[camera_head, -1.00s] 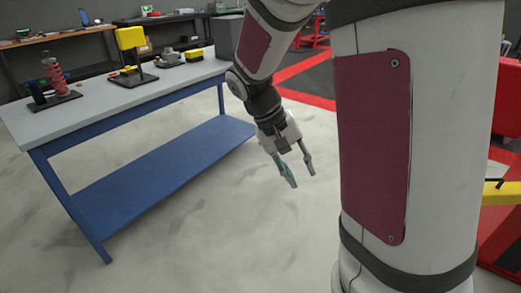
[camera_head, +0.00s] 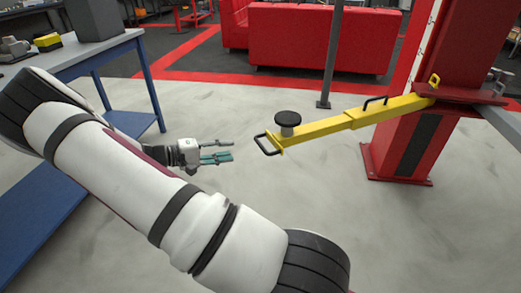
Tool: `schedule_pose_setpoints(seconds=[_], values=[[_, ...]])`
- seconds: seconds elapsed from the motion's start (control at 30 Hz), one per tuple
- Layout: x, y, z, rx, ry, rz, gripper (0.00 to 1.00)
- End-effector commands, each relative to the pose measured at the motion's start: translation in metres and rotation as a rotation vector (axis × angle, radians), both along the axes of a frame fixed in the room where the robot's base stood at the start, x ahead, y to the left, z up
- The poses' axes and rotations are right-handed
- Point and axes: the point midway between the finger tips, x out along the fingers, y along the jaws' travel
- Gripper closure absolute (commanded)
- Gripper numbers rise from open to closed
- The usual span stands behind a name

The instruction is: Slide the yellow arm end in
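The yellow arm (camera_head: 350,121) reaches out to the left from a red lift post (camera_head: 405,145) on the right. Its outer end (camera_head: 280,138) carries a round black pad (camera_head: 288,118) and a dark loop handle (camera_head: 267,144) at the tip. A second dark handle (camera_head: 375,102) stands farther along the arm, near where the thinner section enters the thicker one. My gripper (camera_head: 232,150) is to the left of the loop handle, apart from it. Its two fingers are spread with nothing between them, and they point right, toward the arm end.
A blue-framed workbench (camera_head: 148,85) stands at the left with a grey box (camera_head: 95,18) on it. Red sofas (camera_head: 320,38) and a grey pole (camera_head: 331,60) are behind the yellow arm. The floor between the bench and the post is clear.

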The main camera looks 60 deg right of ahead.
Motion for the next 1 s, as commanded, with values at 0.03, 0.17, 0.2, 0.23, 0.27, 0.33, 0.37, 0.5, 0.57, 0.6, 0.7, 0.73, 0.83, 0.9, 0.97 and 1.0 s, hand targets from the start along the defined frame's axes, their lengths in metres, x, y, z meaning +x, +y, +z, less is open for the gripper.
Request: schedule_pose_setpoints(seconds=[0.03,0.17,0.2,0.23,0.27,0.33,0.37,0.5,0.57,0.6,0.7,0.73,0.83,0.9,0.97,1.0], values=[[-0.004,-0.005,-0.001,0.0,0.001,-0.004,0.69],[-0.016,-0.023,-0.006,0.002,0.003,-0.005,0.69],[-0.02,-0.03,-0.008,0.001,0.002,-0.006,0.69],[-0.023,-0.034,-0.009,0.001,0.001,-0.006,0.69],[-0.026,-0.039,-0.01,0.001,0.002,-0.006,0.69],[-0.034,-0.051,-0.013,0.003,0.002,-0.006,0.69],[-0.036,-0.056,-0.015,0.003,0.002,-0.005,0.69],[-0.05,-0.077,-0.02,0.002,0.002,-0.004,0.69],[-0.055,-0.085,-0.022,0.003,0.002,-0.005,0.69],[-0.058,-0.09,-0.023,0.003,0.001,-0.004,0.69],[-0.064,-0.099,-0.025,0.003,0.0,-0.004,0.69],[-0.065,-0.101,-0.026,0.003,0.0,-0.003,0.69],[-0.068,-0.106,-0.027,0.004,0.001,-0.003,0.69],[-0.069,-0.108,-0.027,0.004,0.001,-0.003,0.69],[-0.069,-0.108,-0.027,0.004,0.001,-0.003,0.69],[-0.069,-0.108,-0.027,0.004,0.001,-0.003,0.69]])
